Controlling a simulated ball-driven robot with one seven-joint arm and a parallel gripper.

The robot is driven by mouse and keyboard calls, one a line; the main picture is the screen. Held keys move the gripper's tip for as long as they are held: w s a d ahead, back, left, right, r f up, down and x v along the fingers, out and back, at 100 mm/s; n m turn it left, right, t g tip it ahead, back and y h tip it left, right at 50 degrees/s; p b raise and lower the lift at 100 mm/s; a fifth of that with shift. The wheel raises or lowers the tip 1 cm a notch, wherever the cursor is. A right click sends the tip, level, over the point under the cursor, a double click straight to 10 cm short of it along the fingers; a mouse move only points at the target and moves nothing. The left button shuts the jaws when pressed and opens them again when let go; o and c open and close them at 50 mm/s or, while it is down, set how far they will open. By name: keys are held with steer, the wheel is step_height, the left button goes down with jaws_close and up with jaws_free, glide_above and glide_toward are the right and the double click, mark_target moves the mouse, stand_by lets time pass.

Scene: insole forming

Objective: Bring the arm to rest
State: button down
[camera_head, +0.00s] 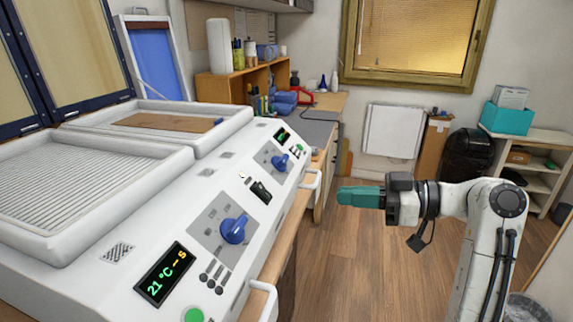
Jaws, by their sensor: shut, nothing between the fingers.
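My gripper (358,196) is at the right of the head view, at the end of my white arm. Its green fingers are shut with nothing between them and point left toward the white forming machine (225,176). It hangs in the air over the wooden floor, apart from the machine's front handle (312,180). The arm rises from the lower right, bends at the elbow and runs level to the left.
The machine has blue knobs (235,229) and a display (165,274) reading 21 °C. A workbench (312,133) with bottles and tools stands behind. A shelf (535,165) and a black bin (467,155) stand at the back right. Open floor (345,260) lies below my gripper.

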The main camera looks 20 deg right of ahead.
steer(key=s+a+f+m+g+h, duration=0.1)
steer(key=s+f+m+g+h, duration=0.3)
steer(key=f, duration=0.9)
steer(key=s+a+f+m+t+h, duration=0.1)
steer(key=s+f+m+h, duration=0.35)
steer(key=f, duration=0.75)
steer(key=s+f+m+g+h, duration=0.1)
steer(key=s+f, duration=0.3)
steer(key=s, duration=0.4)
steer(key=s+d+f+g+h, duration=0.1)
steer(key=s+f+g+h, duration=0.1)
steer(key=s, duration=0.6)
steer(key=s+d+f+m+g+h, duration=0.1)
steer(key=s+f+g+h, duration=0.1)
steer(key=s+f, duration=0.4)
steer(key=shift+s+m+g, duration=0.35)
steer(key=shift+s+g, duration=0.05)
steer(key=shift+s, duration=0.75)
steer(key=c, duration=1.9)
jaws_free()
steer(key=shift+f, duration=0.1)
